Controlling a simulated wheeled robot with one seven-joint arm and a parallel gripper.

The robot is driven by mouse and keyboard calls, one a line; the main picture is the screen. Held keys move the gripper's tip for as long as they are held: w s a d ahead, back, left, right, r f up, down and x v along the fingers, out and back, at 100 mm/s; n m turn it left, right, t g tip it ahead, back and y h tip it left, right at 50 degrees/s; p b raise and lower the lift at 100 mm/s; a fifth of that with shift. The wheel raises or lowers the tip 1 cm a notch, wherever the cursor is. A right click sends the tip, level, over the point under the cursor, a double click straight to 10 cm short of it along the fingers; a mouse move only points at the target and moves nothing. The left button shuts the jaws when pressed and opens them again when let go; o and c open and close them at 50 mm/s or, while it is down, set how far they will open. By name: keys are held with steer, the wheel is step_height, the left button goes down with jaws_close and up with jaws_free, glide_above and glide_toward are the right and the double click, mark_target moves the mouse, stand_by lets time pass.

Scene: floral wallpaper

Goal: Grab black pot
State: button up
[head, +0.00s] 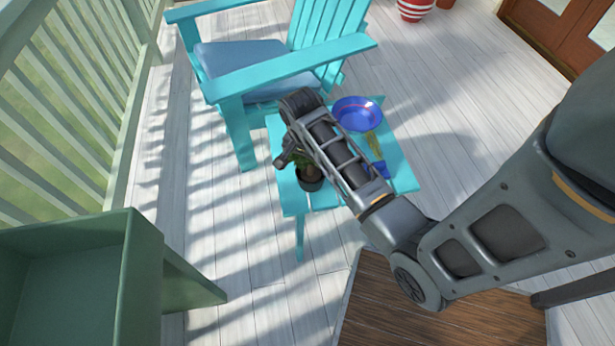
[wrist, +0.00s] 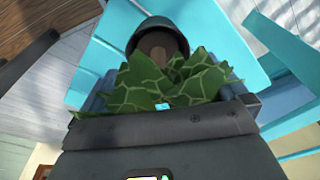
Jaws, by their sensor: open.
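The black pot (head: 309,180) stands on the turquoise side table (head: 290,200), near its left edge, with a leafy plant in it. In the wrist view the dark pot (wrist: 152,24) is at the top centre, with its soil facing the camera and green leaves (wrist: 150,85) spreading toward me. My gripper (head: 284,160) is beside the plant at the table's left, partly hidden by my arm in the head view. The leaves lie across the space at my gripper in the wrist view and cover much of the fingers. My gripper is open and not closed on the pot.
A blue bowl (head: 357,113) and a small blue object (head: 380,168) are on the same table. A turquoise chair (head: 262,75) with a cushion stands behind it. A green box-like piece (head: 85,240) is at lower left. Open deck lies left of the table.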

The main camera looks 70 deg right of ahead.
mark_target(310, 174)
steer(key=shift+s+d+f+b, duration=0.15)
steer(key=shift+d+f+b, duration=0.05)
steer(key=shift+f, duration=1.2)
steer(key=shift+s+d+f+b, duration=0.1)
steer(key=shift+d+f+b, duration=0.1)
steer(key=shift+f, duration=1.15)
steer(key=shift+c, duration=0.4)
steer(key=c, duration=0.7)
steer(key=shift+r, duration=0.1)
